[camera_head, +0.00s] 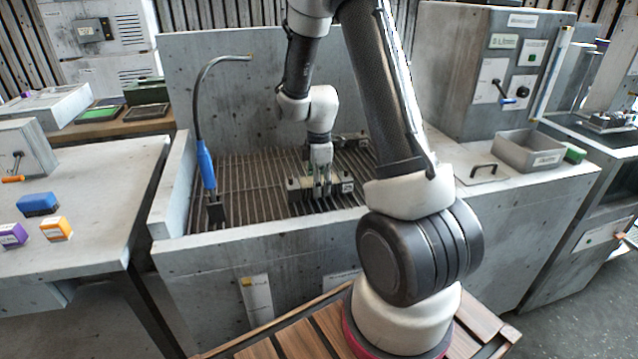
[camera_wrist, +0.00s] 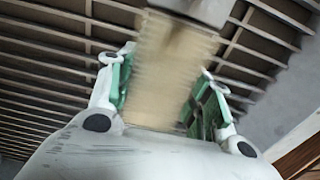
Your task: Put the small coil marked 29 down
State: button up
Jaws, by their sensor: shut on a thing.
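My gripper (camera_head: 322,185) points down over the slatted grate of the concrete basin. In the wrist view my gripper (camera_wrist: 168,95) is shut on a beige, ribbed piece (camera_wrist: 170,75), taken as the small coil, between its green-padded fingers. The piece is blurred there, and no 29 is readable on it. In the head view a grey block (camera_head: 300,188) with a small pale label on its right end shows at the fingertips, low at the grate (camera_head: 255,185). I cannot tell whether it touches the grate or which part of it is gripped.
A blue-handled hose wand (camera_head: 207,165) stands at the basin's left. Another labelled part (camera_head: 352,140) lies behind, partly hidden by my arm. The basin's front wall (camera_head: 250,245) is raised. A grey tray (camera_head: 527,152) sits on the right counter. Coloured boxes (camera_head: 40,204) lie on the left table.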

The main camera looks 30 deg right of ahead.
jog(key=o, duration=1.3)
jog(key=shift+f, duration=0.15)
jog(key=shift+o, duration=0.2)
jog(key=s+a+r+m+t, duration=0.1)
jog(key=s+r+m, duration=0.1)
jog(key=r, duration=0.7)
jog(key=s+r+m, duration=0.1)
jog(key=s+r, duration=0.2)
jog(key=r, duration=0.7)
jog(key=s+a+r+m+t, duration=0.1)
jog(key=s+r+m, duration=0.2)
jog(key=s+m, duration=0.3)
jog(key=s+a+r+m+t, duration=0.2)
jog(key=s+r+m, duration=0.2)
jog(key=s, duration=0.9)
jog(key=shift+a+r+m, duration=0.3)
jog(key=shift+m, duration=0.6)
